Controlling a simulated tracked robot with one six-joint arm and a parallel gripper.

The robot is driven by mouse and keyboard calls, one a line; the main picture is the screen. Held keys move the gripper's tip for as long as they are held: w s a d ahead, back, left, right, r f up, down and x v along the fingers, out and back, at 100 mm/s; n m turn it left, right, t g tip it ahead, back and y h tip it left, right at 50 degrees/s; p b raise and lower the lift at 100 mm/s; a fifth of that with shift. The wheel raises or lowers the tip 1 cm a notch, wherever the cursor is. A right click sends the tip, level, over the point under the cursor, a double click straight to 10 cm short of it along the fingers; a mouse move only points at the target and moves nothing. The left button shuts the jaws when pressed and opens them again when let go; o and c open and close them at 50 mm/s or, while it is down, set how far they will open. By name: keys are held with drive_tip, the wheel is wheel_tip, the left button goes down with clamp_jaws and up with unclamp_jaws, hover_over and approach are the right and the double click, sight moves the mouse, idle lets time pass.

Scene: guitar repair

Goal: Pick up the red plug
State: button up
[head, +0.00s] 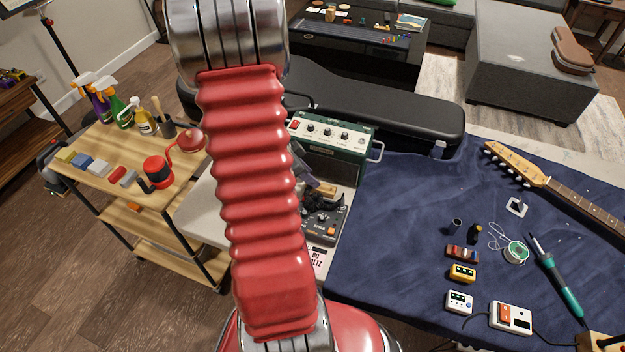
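I cannot make out a red plug in the head view. My red ribbed arm covers the middle of the picture and hides part of the pale worktop (207,212) behind it. I cannot make out my gripper's fingertips. A dark, tangled shape (325,201) shows just right of my arm, above a dark pedal (322,224); I cannot tell what it is. A green amplifier (345,165) stands behind it, with a small red part on its panel.
A wooden cart (105,150) with spray bottles and small blocks stands left. A blue cloth (400,230) on the right carries a guitar neck (585,205), a soldering iron (560,278) and several small pedals. A black guitar case (400,115) lies behind. The cloth's left part is clear.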

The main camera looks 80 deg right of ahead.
drive_tip(key=shift+c, duration=0.5)
clamp_jaws()
drive_tip(key=shift+r, duration=0.15)
wheel_tip(320, 180, up, 10)
drive_tip(key=shift+f, duration=0.1)
idle(0.6)
idle(0.4)
